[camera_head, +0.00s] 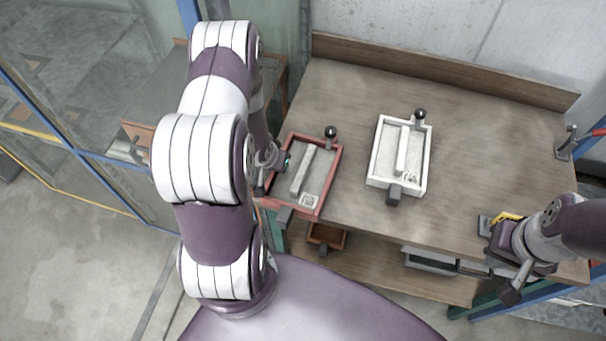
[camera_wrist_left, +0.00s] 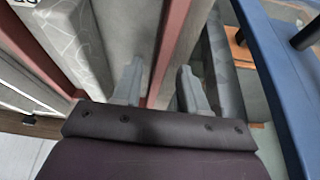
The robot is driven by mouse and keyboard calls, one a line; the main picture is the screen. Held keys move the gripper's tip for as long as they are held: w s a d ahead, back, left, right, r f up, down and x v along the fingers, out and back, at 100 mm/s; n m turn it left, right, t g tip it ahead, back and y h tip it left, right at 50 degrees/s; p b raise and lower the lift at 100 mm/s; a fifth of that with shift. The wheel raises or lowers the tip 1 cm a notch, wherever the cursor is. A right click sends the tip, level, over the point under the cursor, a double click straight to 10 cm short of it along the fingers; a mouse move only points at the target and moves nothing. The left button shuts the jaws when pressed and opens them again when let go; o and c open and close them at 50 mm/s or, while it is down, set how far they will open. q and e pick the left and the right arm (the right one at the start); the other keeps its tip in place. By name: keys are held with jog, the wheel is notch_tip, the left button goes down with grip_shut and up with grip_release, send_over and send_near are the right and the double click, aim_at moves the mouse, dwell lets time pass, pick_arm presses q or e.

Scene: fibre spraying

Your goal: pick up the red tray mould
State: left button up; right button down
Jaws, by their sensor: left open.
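The red tray mould (camera_head: 329,178) lies at the left end of the wooden table, its front reaching the table's front edge. It has a grey inside with a raised bar, a black ball knob at the back and a dark handle at the front. My left gripper (camera_head: 266,178) is at its left side, partly hidden by my arm. In the left wrist view, the open fingers (camera_wrist_left: 158,88) stand on either side of a red wall of the mould (camera_wrist_left: 173,42). My right gripper (camera_head: 508,272) is at the table's front right; its jaw gap is unclear.
A white tray mould (camera_head: 374,166) lies right of the red one on the table (camera_head: 480,150). A toggle clamp (camera_head: 566,148) stands at the right edge. Blue-framed panels (camera_head: 85,160) are close on the left. A lower shelf (camera_head: 375,270) holds more trays.

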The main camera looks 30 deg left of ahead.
pick_arm(q)
jog(key=shift+s+d+f, duration=0.15)
jog(key=shift+d, duration=0.1)
grip_shut()
jog(key=shift+f, duration=0.15)
